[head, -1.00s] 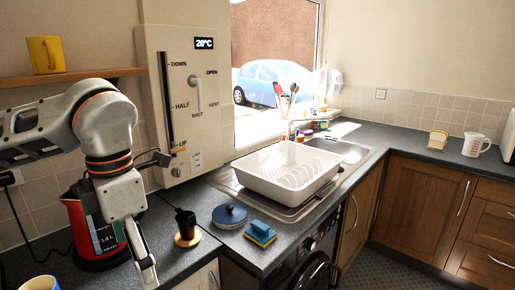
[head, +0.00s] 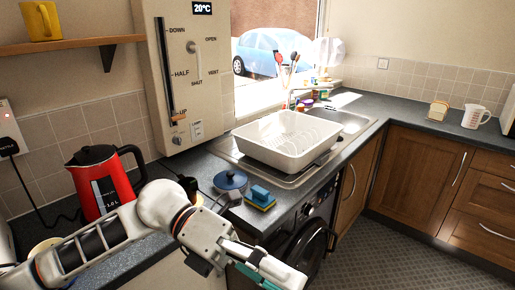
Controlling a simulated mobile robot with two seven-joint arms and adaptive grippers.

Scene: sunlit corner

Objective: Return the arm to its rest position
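My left arm comes in from the lower left, and its gripper (head: 275,268) hangs low in front of the counter edge and the washing machine. It is away from the wall panel (head: 170,70) and appears to hold nothing. Its fingers are seen too obliquely to tell whether they are open or shut. The panel's slider handle (head: 178,118) sits low, at the UP mark. My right gripper is not in view.
A red kettle (head: 115,190) stands behind my arm. Floor (head: 400,245) at right is clear.

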